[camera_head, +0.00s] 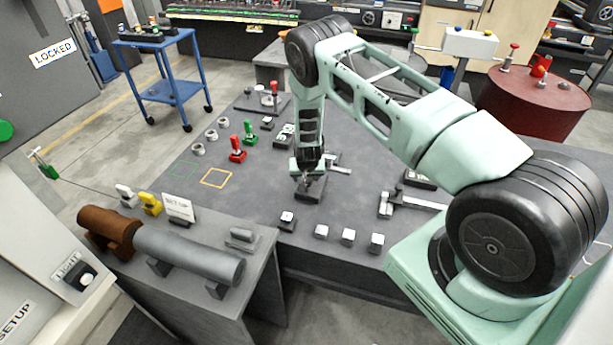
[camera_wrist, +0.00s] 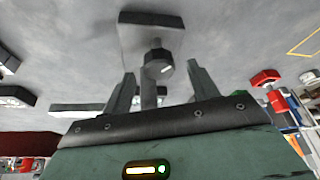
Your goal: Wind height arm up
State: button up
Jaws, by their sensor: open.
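A dark block (camera_head: 311,193) stands on the grey bench (camera_head: 250,215), with my gripper (camera_head: 307,181) right above it. My gripper (camera_wrist: 161,72) is open, with one finger on each side of the knob. A gap shows on both sides, so I see no grip. A thin post shows below the knob between the fingers. No label shows which part is the height arm, and the gripper partly hides the block in the head view.
A silver bar fixture (camera_head: 410,200) lies right of my gripper. Several small white-topped blocks line the bench's front edge. A red handle (camera_head: 237,152) and a green handle (camera_head: 249,132) stand to the left. A brown barrel (camera_head: 108,226) and grey barrel (camera_head: 190,257) lie front left.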

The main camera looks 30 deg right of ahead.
jog(key=shift+w+d+f, duration=0.15)
jog(key=shift+w+f, duration=0.05)
jog(key=shift+f, duration=0.4)
jog(key=shift+c, duration=0.2)
jog(key=c, duration=0.9)
jog(key=shift+f+m+b, duration=0.25)
jog(key=shift+m+b, duration=0.05)
jog(key=shift+b, duration=0.25)
jog(key=shift+c, duration=0.2)
jog(key=shift+r+m+h+b, duration=0.1)
jog(key=shift+m+h+b, duration=0.25)
jog(key=shift+b, duration=0.25)
jog(key=shift+r, duration=0.15)
jog(key=o, duration=1)
